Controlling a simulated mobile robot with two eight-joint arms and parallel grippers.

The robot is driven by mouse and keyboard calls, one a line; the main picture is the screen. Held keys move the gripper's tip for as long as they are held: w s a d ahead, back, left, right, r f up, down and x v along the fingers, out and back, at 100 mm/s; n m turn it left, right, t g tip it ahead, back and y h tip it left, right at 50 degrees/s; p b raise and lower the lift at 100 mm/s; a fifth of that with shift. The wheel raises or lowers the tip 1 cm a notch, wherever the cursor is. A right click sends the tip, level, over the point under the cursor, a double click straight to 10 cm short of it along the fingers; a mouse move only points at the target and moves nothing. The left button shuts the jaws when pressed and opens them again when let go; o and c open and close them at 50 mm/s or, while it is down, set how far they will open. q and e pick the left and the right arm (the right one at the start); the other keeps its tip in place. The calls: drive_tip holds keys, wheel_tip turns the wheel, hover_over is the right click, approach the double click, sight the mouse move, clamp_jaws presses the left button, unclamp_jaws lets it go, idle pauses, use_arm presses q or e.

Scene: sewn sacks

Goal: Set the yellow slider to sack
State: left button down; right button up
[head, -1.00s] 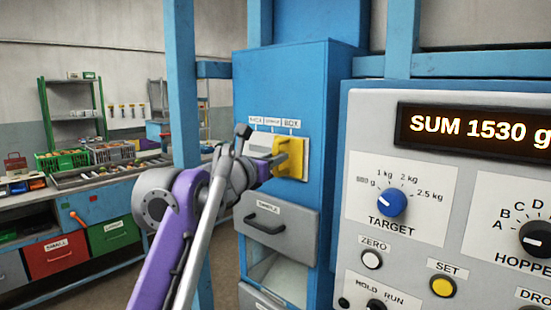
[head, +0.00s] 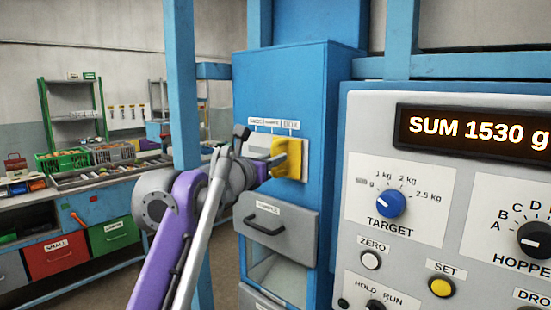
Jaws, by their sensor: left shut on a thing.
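The yellow slider (head: 285,148) sits on a pale plate (head: 304,160) on the side of the blue machine housing. Small labels (head: 274,122) run above it. They are blurred now; the right one reads BOX in the earlier picture. The slider stands below the middle and right labels, not under the left one. My left gripper (head: 277,160) comes in from the left and is shut on the yellow slider. Its fingertips are partly hidden by the slider and the wrist. My right gripper is not in view.
A grey drawer (head: 275,235) with a dark handle lies just below the slider. A blue post (head: 183,80) stands left of it, close to my arm. A control panel (head: 440,240) with knobs and a display reading SUM 1530 g (head: 480,130) fills the right.

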use_arm(q)
drive_tip(key=w+a+p, duration=0.5)
drive_tip(key=w+a, duration=0.2)
drive_tip(key=a, duration=0.2)
drive_tip(key=shift+w+a, duration=0.15)
drive_tip(key=shift+w, duration=0.05)
drive_tip(key=c, duration=0.8)
unclamp_jaws()
drive_tip(key=shift+w+a, duration=0.1)
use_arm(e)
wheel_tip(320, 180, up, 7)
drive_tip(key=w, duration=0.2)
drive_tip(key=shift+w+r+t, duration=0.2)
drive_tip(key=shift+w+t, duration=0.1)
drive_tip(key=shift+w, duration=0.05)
use_arm(q)
drive_tip(key=b+v, duration=0.2)
drive_tip(key=v, duration=0.9)
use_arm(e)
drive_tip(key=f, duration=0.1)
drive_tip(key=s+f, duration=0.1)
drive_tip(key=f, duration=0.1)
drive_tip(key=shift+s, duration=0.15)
